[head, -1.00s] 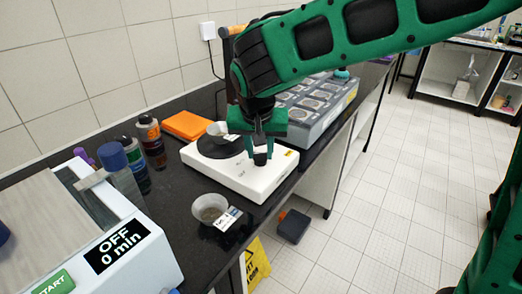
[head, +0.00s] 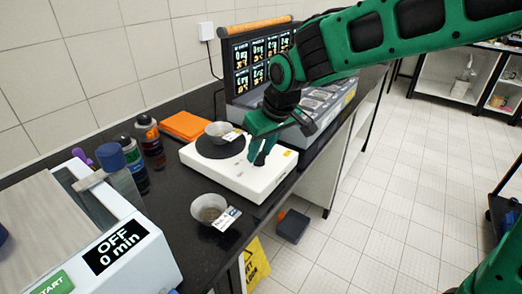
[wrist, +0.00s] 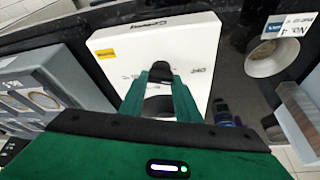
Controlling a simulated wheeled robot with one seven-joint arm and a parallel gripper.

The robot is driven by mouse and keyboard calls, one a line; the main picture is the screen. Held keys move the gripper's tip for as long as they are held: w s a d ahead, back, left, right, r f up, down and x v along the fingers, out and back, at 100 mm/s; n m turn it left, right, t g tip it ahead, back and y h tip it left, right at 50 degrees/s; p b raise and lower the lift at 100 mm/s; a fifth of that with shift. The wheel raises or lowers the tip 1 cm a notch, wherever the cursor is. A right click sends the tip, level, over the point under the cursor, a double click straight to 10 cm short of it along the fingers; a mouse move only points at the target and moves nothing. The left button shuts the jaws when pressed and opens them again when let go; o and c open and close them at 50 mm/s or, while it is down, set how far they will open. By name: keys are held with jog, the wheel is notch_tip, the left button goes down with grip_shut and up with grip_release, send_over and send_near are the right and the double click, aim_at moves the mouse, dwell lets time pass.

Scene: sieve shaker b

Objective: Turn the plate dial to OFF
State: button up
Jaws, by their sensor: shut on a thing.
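The white plate (head: 250,183) sits on the black counter, with a round dark top and a small bowl (head: 220,131) on it. My gripper (head: 262,157) is over the front of the plate, its fingers shut on the black plate dial (wrist: 160,72). In the wrist view the two green fingers lie on either side of the dial, and the white housing (wrist: 115,65) shows around it. Faint marks beside the dial seem to include OFF at its right. The dial's pointer cannot be made out.
A second bowl (head: 209,207) with a tag stands in front of the plate. Bottles (head: 148,140) and an orange item (head: 187,126) are at the left and back. A grey multi-place unit with lit screens (head: 258,62) is behind. A shaker panel (head: 117,246) reads OFF, 0 min.

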jog(key=shift+n, duration=0.4)
jog(key=o, duration=1)
jog(key=shift+o, duration=0.2)
jog(key=v, duration=1)
jog(key=shift+d+r, duration=0.2)
jog(key=shift+r, duration=0.1)
